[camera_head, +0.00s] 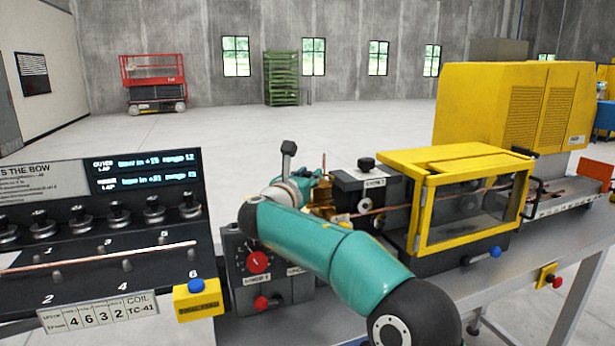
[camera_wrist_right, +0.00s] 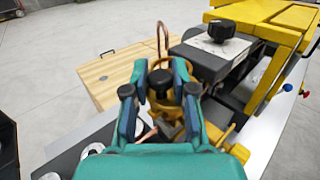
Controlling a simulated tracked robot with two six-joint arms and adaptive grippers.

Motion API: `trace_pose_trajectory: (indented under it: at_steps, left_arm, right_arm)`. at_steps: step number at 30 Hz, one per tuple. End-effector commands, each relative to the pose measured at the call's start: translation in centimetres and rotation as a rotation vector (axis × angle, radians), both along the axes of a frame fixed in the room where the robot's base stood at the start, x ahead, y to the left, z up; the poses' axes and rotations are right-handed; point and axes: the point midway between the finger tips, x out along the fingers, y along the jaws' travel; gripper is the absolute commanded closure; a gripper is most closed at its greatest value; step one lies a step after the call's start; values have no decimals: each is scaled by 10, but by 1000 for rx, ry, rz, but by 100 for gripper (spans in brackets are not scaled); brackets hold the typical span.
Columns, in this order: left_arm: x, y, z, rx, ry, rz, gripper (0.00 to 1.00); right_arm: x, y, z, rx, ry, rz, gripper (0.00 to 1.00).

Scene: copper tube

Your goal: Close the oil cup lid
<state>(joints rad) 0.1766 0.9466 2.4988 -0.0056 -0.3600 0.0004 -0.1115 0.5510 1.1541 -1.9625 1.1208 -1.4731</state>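My right arm reaches in from the lower right in the head view. Its teal gripper (camera_head: 312,182) is beside the machine's left end. In the right wrist view, the gripper's fingertips (camera_wrist_right: 161,66) are apart. A brass-yellow part (camera_wrist_right: 174,72), seemingly the oil cup, shows between and beyond them. A round black cap (camera_wrist_right: 160,80), perhaps its lid, also shows between the fingers. I cannot tell whether the fingers touch either one. In the head view the arm and gripper hide most of this spot. My left gripper is not in view.
A black machine block with a knob (camera_head: 366,164) stands close right of the gripper. A yellow-framed guard (camera_head: 425,215) is farther right. A control box with a red dial (camera_head: 258,262) is in front. A wooden box (camera_wrist_right: 112,74) and bent copper tube (camera_wrist_right: 161,32) lie beyond the gripper.

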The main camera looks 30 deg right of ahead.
Motion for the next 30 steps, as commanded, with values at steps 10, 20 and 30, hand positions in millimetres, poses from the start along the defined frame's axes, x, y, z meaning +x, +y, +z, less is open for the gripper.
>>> trace_pose_trajectory:
  at_steps: [10,20,30]
  left_arm:
    - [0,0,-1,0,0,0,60]
    - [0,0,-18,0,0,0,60]
    - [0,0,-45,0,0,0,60]
  right_arm:
    - [0,0,0,0,0,5,100]
    - [-3,-5,-1,-1,-3,106,100]
    - [-8,-17,-1,-3,-5,371,100]
